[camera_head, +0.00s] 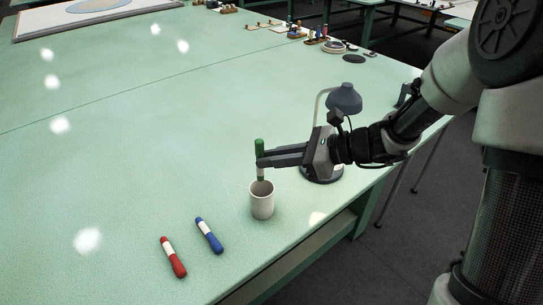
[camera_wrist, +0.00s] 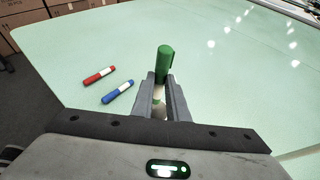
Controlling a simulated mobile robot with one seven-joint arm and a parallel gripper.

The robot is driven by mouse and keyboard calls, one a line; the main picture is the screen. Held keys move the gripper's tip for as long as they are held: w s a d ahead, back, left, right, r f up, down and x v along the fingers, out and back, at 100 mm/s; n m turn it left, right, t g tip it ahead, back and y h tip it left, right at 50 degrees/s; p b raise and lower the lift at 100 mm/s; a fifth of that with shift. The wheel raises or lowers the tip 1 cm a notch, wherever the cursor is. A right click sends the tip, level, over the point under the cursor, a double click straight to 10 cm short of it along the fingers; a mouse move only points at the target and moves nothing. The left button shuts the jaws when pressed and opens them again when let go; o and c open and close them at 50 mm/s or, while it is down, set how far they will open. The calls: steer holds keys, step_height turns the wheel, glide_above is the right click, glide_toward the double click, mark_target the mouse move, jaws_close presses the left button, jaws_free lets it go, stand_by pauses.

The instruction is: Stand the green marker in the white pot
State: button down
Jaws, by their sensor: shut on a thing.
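The green marker (camera_head: 259,147) is upright in my gripper (camera_head: 260,161), which is shut on its white middle. Its lower end is just above or at the mouth of the white pot (camera_head: 262,203); I cannot tell whether it is inside the rim. The pot stands upright on the green table. In the wrist view the marker's green cap (camera_wrist: 164,62) rises between the fingers (camera_wrist: 161,85), and the pot is mostly hidden below them.
A blue marker (camera_head: 209,235) and a red marker (camera_head: 173,257) lie left of the pot. A dark desk lamp (camera_head: 344,98) stands behind my gripper. The table's front edge is near the pot.

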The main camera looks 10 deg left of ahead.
step_height(320, 180, down, 7)
steer(key=b, duration=0.4)
steer(key=shift+b, duration=0.4)
steer(key=c, duration=1.6)
jaws_free()
steer(key=shift+c, duration=0.2)
steer(key=p+v, duration=0.3)
steer(key=v, duration=1.4)
steer(key=shift+d+r, duration=0.15)
steer(key=shift+d, duration=0.05)
